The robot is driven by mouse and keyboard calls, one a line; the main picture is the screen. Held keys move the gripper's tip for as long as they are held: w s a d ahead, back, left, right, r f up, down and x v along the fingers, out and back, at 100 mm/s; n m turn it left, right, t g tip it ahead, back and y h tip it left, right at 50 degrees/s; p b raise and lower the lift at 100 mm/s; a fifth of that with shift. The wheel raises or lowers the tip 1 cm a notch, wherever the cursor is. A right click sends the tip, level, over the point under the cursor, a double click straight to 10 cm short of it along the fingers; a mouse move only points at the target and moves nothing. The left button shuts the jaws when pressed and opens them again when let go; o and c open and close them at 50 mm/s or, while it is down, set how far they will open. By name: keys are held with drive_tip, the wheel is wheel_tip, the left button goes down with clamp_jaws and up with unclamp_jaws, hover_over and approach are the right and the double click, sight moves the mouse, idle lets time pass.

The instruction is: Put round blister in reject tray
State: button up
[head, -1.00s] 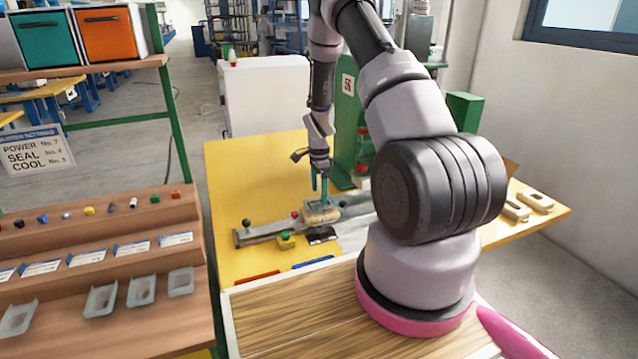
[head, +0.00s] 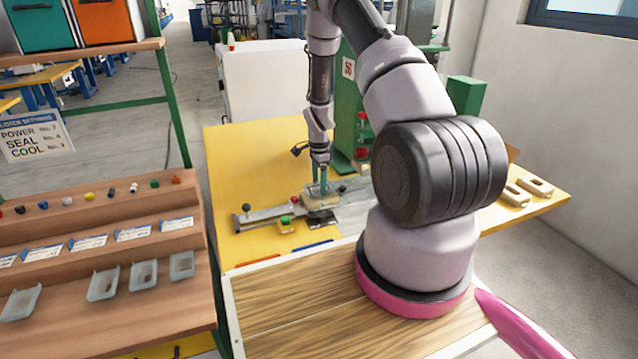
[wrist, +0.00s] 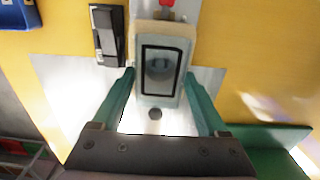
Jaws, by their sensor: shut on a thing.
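My gripper (wrist: 158,85) is shut, its two green fingers on either side of a translucent blister (wrist: 160,68) with a round dimple. The blister lies within a black rectangular frame on a cream nest block (wrist: 158,30); I cannot tell whether it is lifted clear. In the head view, my gripper (head: 319,187) is low over the same nest block (head: 320,203) on the yellow table. A red tray edge (head: 259,258) and a blue tray edge (head: 312,247) show at the table's near side; I cannot tell which is the reject tray.
A slide rail with a dark knob (head: 246,208) runs left of the nest. A green button box (head: 286,222) and a black item (head: 321,219) lie in front. A green press (head: 350,120) stands behind. The table's left part (head: 235,160) is clear.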

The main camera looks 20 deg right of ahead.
drive_tip(key=shift+r, duration=0.15)
drive_tip(key=shift+r, duration=2.15)
drive_tip(key=shift+r, duration=0.1)
wheel_tip(320, 180, up, 5)
drive_tip(key=shift+f, duration=0.1)
